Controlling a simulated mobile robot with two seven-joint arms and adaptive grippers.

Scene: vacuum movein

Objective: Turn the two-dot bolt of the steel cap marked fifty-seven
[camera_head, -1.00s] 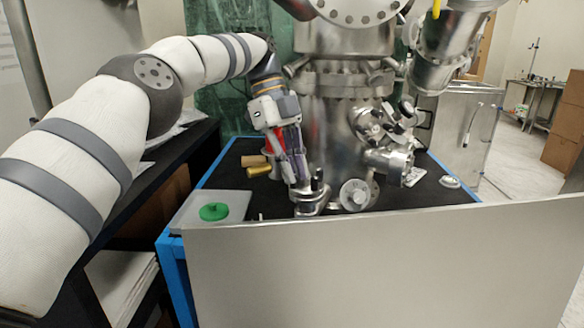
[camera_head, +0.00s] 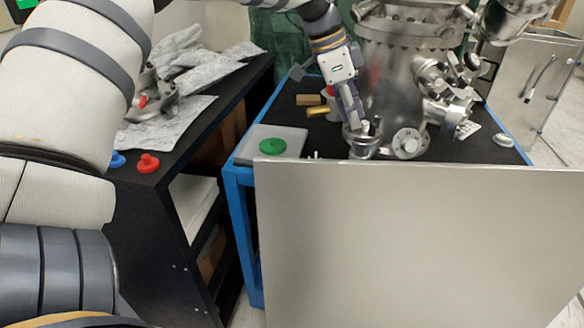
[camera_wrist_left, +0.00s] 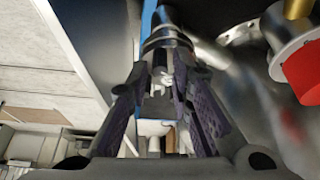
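A short steel cap (camera_head: 362,150) stands upright near the front edge of the black tabletop, beside the big steel chamber (camera_head: 392,75). Its marking and any dots on its bolts are too small to read. My left gripper (camera_head: 352,124) points down at the cap's top and partly covers it. In the left wrist view its two dark fingers (camera_wrist_left: 166,95) show a gap, with a small bright metal piece (camera_wrist_left: 166,77) between them and a round steel part (camera_wrist_left: 168,40) beyond. Whether they grip that piece is unclear. My right gripper is out of view.
A green knob (camera_head: 272,146) sits on a grey plate at the left corner. A flange (camera_head: 406,143) stands right of the cap. A tall metal panel (camera_head: 420,240) blocks the front.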

